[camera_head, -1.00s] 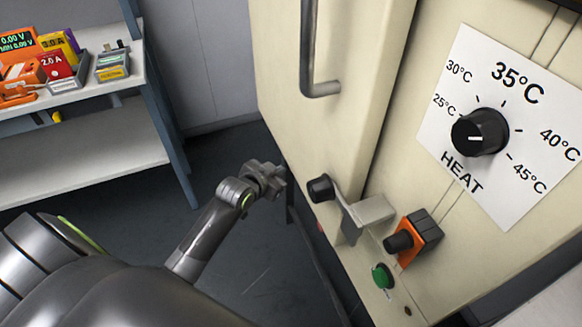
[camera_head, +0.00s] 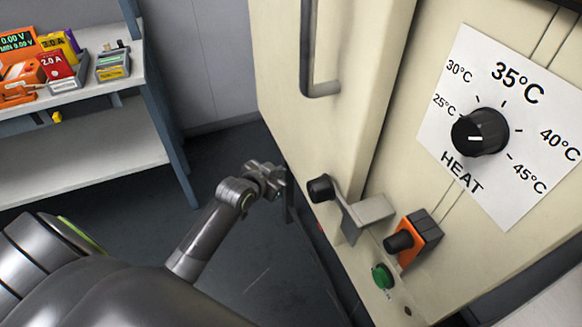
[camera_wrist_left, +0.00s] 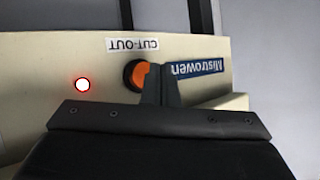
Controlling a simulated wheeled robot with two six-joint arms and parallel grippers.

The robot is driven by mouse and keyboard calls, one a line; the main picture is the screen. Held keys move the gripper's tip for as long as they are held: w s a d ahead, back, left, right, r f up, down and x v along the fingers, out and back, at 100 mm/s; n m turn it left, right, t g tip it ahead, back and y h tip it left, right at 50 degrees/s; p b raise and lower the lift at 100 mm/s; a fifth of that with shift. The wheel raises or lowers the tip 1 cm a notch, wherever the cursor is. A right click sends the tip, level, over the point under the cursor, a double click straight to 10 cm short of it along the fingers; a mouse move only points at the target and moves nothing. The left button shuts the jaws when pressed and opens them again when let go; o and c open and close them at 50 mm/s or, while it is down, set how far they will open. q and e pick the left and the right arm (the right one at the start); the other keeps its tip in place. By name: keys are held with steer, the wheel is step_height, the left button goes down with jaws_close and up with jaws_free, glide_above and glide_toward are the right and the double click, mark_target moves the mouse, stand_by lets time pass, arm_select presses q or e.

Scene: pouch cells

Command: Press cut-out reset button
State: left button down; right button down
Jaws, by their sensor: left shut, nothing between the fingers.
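The cut-out reset button (camera_wrist_left: 134,75), orange with a dark surround, shows in the left wrist view below the upside-down "CUT-OUT" label (camera_wrist_left: 132,45). My left gripper (camera_wrist_left: 161,60) is shut and empty; its fingers overlap the right edge of the button in that view. I cannot tell whether they touch it or the panel. A red lamp (camera_wrist_left: 83,85) glows left of the button. In the head view my left gripper (camera_head: 268,180) is low beside the cream cabinet's (camera_head: 280,90) left edge; the button is hidden there. My right gripper is not in view.
The cabinet front has a door handle (camera_head: 318,85), a heat dial (camera_head: 480,132), a metal latch (camera_head: 365,215), an orange switch (camera_head: 415,240) and a green button (camera_head: 382,276). A shelf (camera_head: 85,160) with meters stands at left. Open floor lies between.

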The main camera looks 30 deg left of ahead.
arm_select(q)
steer(key=shift+r, duration=0.1)
stand_by(0.7)
steer(key=shift+w+d+p, duration=0.3)
steer(key=shift+w+d, duration=0.3)
steer(key=shift+w, duration=0.1)
stand_by(0.8)
steer(key=shift+s+a, duration=0.1)
steer(key=shift+s+a+p, duration=0.5)
steer(key=shift+s+p, duration=0.1)
steer(key=shift+p, duration=0.05)
